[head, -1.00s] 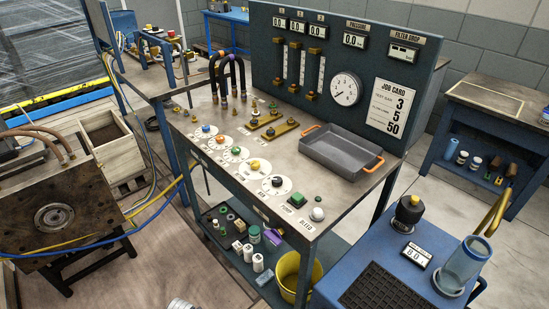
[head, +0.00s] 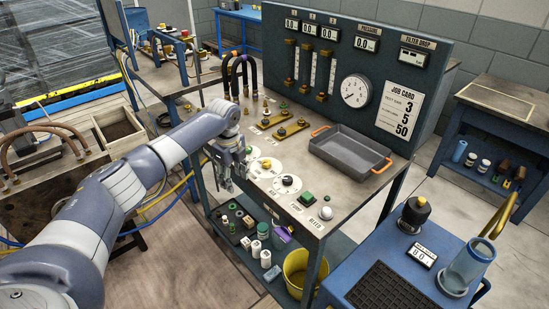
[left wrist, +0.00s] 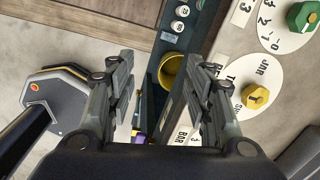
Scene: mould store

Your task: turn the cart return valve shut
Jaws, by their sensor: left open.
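I cannot tell from the lettering which knob is the cart return valve. Round knobs on white scale discs stand along the bench's front edge. In the head view the yellow knob (head: 266,163) and the black knob (head: 288,181) show; my arm hides others. My left gripper (head: 234,180) is open and empty, pointing down at the bench's front edge, left of the yellow knob. In the left wrist view its two fingers (left wrist: 165,75) are spread apart; the yellow knob (left wrist: 255,96) and a green knob (left wrist: 303,15) lie to the right, untouched. My right gripper is not seen.
A grey tray (head: 345,158) with orange handles sits on the bench before the gauge panel (head: 385,65). A green button (head: 308,197) and white lamp (head: 326,213) are at the front corner. A yellow bucket (head: 297,287) is below. A blue cart (head: 375,258) stands at right.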

